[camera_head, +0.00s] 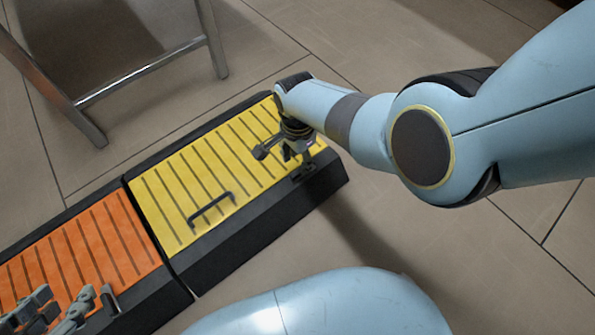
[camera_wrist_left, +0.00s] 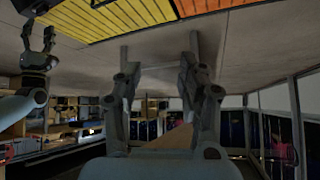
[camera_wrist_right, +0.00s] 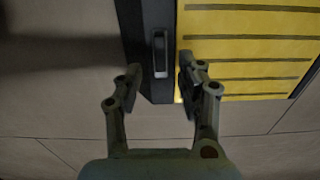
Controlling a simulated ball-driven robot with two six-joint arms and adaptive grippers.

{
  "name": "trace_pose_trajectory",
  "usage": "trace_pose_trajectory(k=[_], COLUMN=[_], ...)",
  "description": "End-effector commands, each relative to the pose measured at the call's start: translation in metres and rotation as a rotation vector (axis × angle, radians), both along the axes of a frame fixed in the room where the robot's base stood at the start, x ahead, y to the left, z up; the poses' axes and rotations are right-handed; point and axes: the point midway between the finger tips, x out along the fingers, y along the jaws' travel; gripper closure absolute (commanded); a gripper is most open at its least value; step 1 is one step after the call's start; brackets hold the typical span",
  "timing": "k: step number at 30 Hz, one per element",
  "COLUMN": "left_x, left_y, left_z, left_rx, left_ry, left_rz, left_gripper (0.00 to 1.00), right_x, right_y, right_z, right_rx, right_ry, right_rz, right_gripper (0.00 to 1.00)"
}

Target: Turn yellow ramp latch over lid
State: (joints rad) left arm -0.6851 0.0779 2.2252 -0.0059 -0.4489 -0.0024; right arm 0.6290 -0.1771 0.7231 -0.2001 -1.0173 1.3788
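The yellow ramp lid (camera_head: 190,175) is a striped panel with a dark bar handle (camera_head: 211,207), set in a black ramp body. Its latch (camera_wrist_right: 160,52) is a dark elongated piece on the black rim. It lies lengthwise along the rim, beside the yellow lid and not across it. My right gripper (camera_head: 282,150) is over the right end of the yellow ramp. In the right wrist view its fingers (camera_wrist_right: 158,80) are open, one toward each side of the latch, with nothing between them. My left gripper (camera_head: 66,300) is open and empty over the orange ramp; it also shows in the left wrist view (camera_wrist_left: 158,75).
An orange ramp (camera_head: 85,250) adjoins the yellow one on the left, with a dark latch (camera_head: 110,300) at its front rim. A metal-legged stand (camera_head: 150,68) is behind at upper left. Tiled floor is free to the right.

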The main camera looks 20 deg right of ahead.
Motion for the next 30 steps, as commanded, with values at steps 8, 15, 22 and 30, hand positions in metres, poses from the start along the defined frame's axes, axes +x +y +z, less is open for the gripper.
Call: trace_pose_trajectory(k=[8, 15, 22, 30], left_x=[-0.012, 0.016, 0.044, 0.055], left_y=[-0.003, -0.007, -0.012, -0.014], left_z=[-0.019, 0.010, 0.046, 0.066], left_rx=[-0.005, -0.009, -0.011, -0.012], left_ry=[-0.179, -0.399, -0.590, -0.683], left_rz=[-0.015, -0.037, -0.059, -0.069], left_gripper=[0.60, 0.60, 0.60, 0.60], right_x=[-0.002, -0.001, -0.001, 0.000], right_y=[0.000, 0.000, 0.000, 0.000], right_z=[-0.029, -0.043, -0.054, -0.058], right_rx=[0.000, -0.001, -0.001, 0.000], right_ry=[0.004, 0.003, 0.002, 0.000], right_rz=[0.000, 0.000, 0.000, 0.000], right_gripper=[0.62, 0.62, 0.62, 0.62])
